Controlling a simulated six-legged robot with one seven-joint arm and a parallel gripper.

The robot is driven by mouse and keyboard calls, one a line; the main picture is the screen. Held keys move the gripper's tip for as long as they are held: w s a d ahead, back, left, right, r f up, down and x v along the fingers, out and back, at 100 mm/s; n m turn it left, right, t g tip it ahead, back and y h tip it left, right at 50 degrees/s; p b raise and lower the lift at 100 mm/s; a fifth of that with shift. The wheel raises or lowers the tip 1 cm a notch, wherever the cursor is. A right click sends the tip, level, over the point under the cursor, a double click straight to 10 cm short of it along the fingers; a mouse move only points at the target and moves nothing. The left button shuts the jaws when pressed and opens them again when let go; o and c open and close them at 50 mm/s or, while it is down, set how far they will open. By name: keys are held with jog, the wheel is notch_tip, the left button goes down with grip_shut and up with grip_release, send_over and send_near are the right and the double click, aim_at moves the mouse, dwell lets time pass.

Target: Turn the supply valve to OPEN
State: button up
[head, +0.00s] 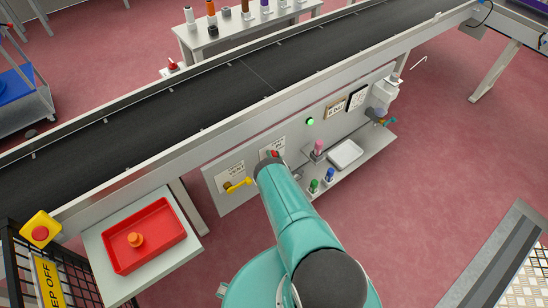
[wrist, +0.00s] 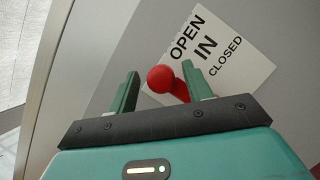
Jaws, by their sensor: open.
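A red lever with a round knob (wrist: 160,78) sits on the grey panel. Its arm runs down and right from the knob in the wrist view, partly hidden. The white label (wrist: 222,58) beside it reads OPEN, IN and CLOSED. My gripper (wrist: 159,72) is open, with one finger on each side of the red knob; I cannot tell whether either touches it. In the head view, a bit of the red lever (head: 275,153) shows just beyond the end of my arm, which hides most of my gripper (head: 267,160).
A yellow lever (head: 238,185) with its own label (head: 230,170) is left of the red one. A green light (head: 310,121) is up and right. A shelf with bottles and a white tray (head: 345,155) juts out at right. The conveyor (head: 200,90) runs above.

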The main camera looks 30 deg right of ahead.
jog(key=shift+s, duration=0.15)
jog(key=v, duration=1.3)
jog(key=shift+s, duration=0.2)
jog(key=shift+a, duration=0.1)
jog(key=shift+f, duration=0.1)
